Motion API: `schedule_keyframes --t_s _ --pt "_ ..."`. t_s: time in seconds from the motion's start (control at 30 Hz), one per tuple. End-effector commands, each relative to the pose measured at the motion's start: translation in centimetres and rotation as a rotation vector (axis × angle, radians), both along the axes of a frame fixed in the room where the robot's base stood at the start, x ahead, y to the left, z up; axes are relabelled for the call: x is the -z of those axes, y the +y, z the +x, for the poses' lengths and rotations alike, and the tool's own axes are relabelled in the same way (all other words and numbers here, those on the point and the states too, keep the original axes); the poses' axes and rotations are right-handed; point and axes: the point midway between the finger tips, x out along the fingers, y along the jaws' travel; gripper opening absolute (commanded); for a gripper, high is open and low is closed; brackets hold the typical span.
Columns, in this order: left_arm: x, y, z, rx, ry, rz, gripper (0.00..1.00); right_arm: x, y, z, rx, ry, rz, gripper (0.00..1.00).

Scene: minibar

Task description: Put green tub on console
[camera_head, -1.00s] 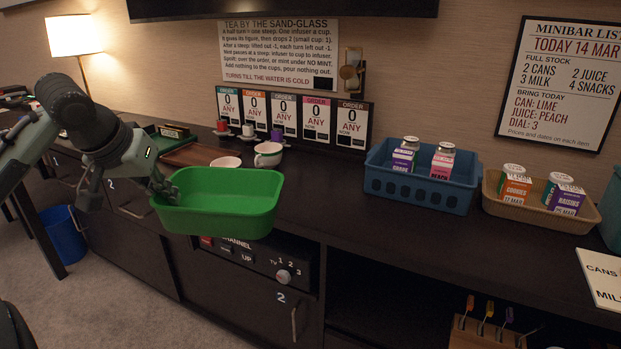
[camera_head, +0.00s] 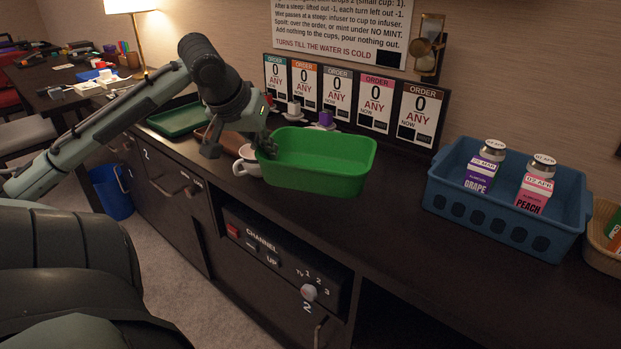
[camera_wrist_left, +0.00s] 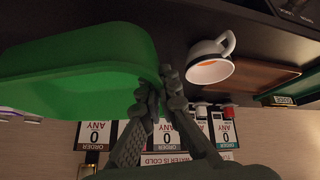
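The green tub (camera_head: 316,181) is a wide open container, upright and looking empty in the head view. My left gripper (camera_head: 267,146) is shut on its left rim. The left wrist view shows the fingers (camera_wrist_left: 158,98) closed on the edge of the green tub (camera_wrist_left: 128,48). The tub is over the dark console (camera_head: 400,235), near its front edge; whether its bottom touches the top is hard to tell. A white cup (camera_head: 243,162) is just left of the tub, partly hidden by the gripper. My right gripper is not in view.
A blue basket (camera_head: 470,212) with grape and peach cartons and jars stands to the right. Order cards (camera_head: 340,92) line the wall behind, with small cups before them. The console is clear between tub and basket. A green tray (camera_head: 178,119) lies at left.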

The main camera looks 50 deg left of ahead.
Motion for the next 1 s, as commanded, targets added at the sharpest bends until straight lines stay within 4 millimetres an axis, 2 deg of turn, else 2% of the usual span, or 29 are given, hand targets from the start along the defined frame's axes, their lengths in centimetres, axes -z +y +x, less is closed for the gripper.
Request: schedule_keyframes --t_s 0.03,0.2,0.33,0.47,0.7,1.0 --pt "0.9 -0.3 1.2 0.005 0.007 0.006 0.00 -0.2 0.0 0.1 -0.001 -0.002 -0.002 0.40" --pt "3.0 -1.1 4.6 0.005 0.005 0.006 0.00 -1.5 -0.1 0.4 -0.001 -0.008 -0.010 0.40" --pt "3.9 -1.4 6.1 0.001 0.003 0.003 0.00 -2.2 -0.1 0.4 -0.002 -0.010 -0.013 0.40" --pt "4.6 -1.5 6.5 0.001 0.002 0.000 0.00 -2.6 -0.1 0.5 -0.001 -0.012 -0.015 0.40" --pt "7.8 -1.6 6.5 0.001 0.002 0.000 0.00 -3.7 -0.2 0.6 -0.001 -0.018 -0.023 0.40" --pt "8.0 -1.6 6.6 0.001 -0.001 0.000 0.00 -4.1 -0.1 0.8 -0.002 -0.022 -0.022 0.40"
